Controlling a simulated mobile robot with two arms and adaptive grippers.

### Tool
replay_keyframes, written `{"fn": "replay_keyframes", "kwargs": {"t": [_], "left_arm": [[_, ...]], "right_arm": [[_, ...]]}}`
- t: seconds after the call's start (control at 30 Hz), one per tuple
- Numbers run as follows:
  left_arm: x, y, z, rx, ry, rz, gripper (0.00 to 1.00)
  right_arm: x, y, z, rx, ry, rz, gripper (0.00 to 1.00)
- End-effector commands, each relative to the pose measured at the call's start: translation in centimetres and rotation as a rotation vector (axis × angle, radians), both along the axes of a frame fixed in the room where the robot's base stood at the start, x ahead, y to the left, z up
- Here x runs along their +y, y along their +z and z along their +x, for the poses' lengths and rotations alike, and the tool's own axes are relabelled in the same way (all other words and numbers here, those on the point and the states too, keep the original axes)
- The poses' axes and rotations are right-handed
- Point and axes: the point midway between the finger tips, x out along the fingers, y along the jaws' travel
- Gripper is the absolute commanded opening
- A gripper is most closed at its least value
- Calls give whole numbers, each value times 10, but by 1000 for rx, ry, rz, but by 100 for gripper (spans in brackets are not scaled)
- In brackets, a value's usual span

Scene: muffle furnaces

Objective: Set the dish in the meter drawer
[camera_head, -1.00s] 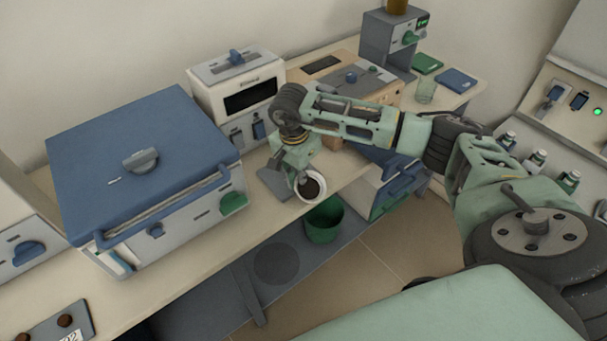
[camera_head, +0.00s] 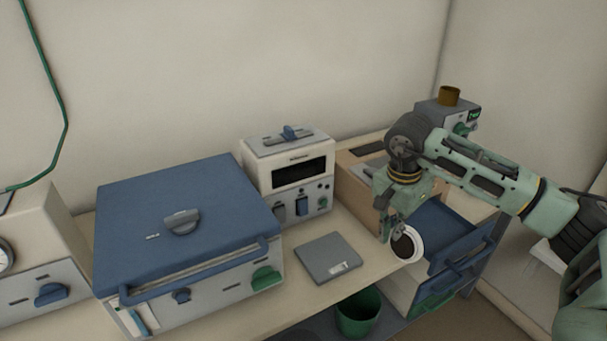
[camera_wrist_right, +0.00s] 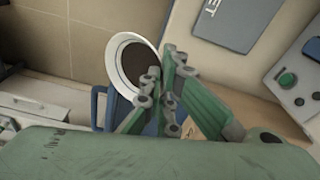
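The dish (camera_head: 407,244) is a small white round bowl with dark contents, tilted in the head view. It also shows in the right wrist view (camera_wrist_right: 115,62). My right gripper (camera_head: 394,232) is shut on the dish's rim and holds it at the front left side of the open drawer. The meter drawer (camera_head: 446,232) is pulled out, with a blue inside, below a wooden-sided meter box (camera_head: 352,186). My arm hides part of the box and drawer. I cannot tell whether the dish is over the drawer or just beside it. My left gripper is not in view.
A grey flat plate (camera_head: 329,258) lies on the bench left of the dish. A blue-lidded furnace (camera_head: 185,235) and a white instrument (camera_head: 289,180) stand further left. A green bin (camera_head: 358,314) is below the bench edge. A grey device with a brown cup (camera_head: 449,96) stands behind my arm.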

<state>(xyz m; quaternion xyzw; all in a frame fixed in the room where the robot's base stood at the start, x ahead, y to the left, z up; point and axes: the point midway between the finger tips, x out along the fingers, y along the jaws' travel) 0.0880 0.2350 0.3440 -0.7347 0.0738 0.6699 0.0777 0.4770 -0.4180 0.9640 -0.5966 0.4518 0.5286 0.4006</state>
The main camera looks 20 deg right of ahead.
Motion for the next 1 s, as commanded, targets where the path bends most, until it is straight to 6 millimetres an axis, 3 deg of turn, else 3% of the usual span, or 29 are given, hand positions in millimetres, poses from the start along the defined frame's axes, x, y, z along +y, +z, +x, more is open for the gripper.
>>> {"fn": "replay_keyframes", "kwargs": {"t": [0.17, 0.27, 0.47, 0.6, 0.7, 0.83, 1.0], "left_arm": [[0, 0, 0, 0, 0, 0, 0], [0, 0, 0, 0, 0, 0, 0], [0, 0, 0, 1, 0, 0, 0], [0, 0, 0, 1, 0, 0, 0], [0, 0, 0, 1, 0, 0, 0], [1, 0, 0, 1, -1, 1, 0], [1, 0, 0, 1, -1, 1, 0]], "right_arm": [[2, 1, -1, 0, 18, 1, 0], [21, -1, -2, 4, 101, 2, 0], [99, -8, -19, 14, 489, 5, 0], [160, -11, -46, 13, 832, 5, 0], [194, -12, -67, 8, 1042, 4, 0], [219, -12, -88, 2, 1224, 1, 0], [228, -12, -97, -1, 1302, -1, 0]]}}
